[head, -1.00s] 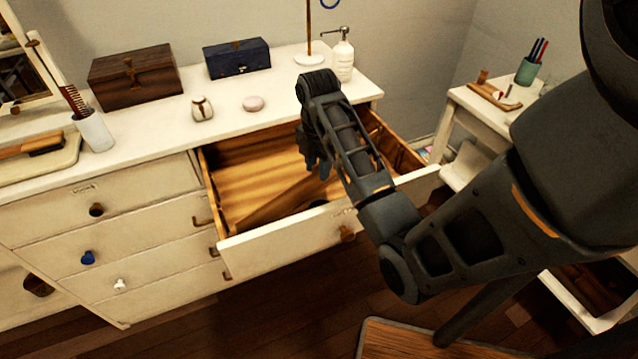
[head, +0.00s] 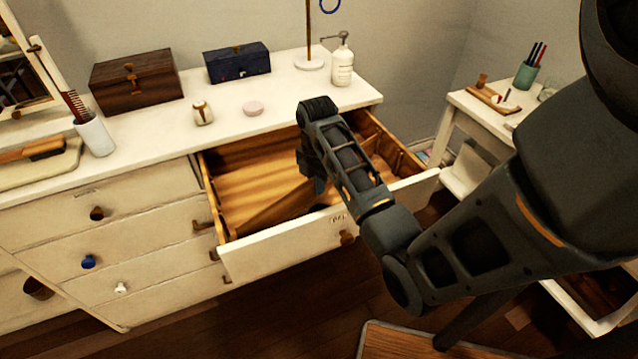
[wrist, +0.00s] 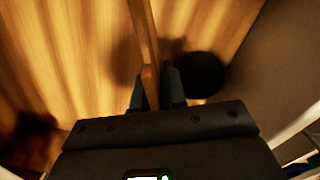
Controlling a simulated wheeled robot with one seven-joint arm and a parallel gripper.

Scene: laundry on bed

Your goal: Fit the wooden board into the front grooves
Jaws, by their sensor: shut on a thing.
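The wooden board (head: 272,211) is a thin brown strip standing on edge inside the open drawer (head: 283,250), near its front wall. In the wrist view the board (wrist: 147,45) runs up from between my fingers as a narrow edge. My gripper (head: 318,190) reaches down into the drawer and is shut on the board; its fingers also show in the wrist view (wrist: 156,85). My arm hides the board's right part in the head view. I cannot make out the front grooves, or whether the board's ends touch the walls.
The drawer's right part, with wooden side pieces (head: 397,155), is partly behind my arm. The dresser top holds a brown box (head: 135,77), a blue box (head: 237,62), a small jar (head: 202,111) and a pump bottle (head: 342,65). A side table (head: 470,103) stands at right.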

